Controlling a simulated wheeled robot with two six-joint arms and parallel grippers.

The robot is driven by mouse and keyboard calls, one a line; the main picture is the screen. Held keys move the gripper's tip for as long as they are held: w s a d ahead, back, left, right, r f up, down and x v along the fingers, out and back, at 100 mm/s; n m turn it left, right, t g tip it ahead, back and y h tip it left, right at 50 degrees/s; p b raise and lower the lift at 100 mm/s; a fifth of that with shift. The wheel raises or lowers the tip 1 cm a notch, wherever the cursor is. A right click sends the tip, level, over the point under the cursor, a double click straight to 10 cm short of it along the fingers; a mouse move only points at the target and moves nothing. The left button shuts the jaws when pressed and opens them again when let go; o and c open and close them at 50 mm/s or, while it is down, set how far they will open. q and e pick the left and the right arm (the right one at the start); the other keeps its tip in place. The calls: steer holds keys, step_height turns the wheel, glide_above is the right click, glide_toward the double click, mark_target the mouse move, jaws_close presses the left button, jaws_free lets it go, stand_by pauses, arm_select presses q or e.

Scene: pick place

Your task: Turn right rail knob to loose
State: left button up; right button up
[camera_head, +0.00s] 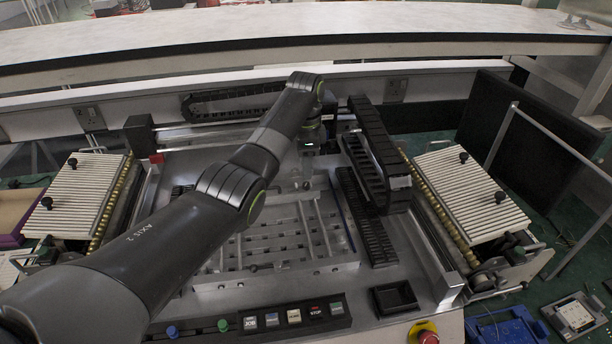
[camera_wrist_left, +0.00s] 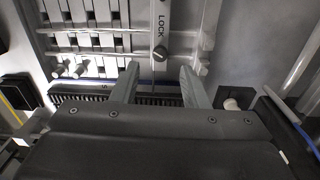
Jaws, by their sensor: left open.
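In the left wrist view, a small dark round knob (camera_wrist_left: 160,53) with a light pointer line sits on a pale metal rail (camera_wrist_left: 160,8). The word LOCK is printed on the rail beside it. My left gripper (camera_wrist_left: 161,85) is open and empty. Its two grey fingertips are apart, on either side of the knob's line and short of it in the picture, not touching it. I cannot make out the knob there. My right gripper is not in view.
A black cable chain (camera_head: 372,160) stands just right of the gripper. Slatted conveyors flank the machine on the left (camera_head: 85,187) and right (camera_head: 470,192). A button panel (camera_head: 290,316), black tray (camera_head: 396,298) and red emergency stop (camera_head: 425,332) line the front.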

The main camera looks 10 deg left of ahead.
mark_target(306, 184)
arm_select(q)
step_height(306, 184, down, 5)
steer(key=shift+f, duration=0.1)
stand_by(0.3)
jaws_close()
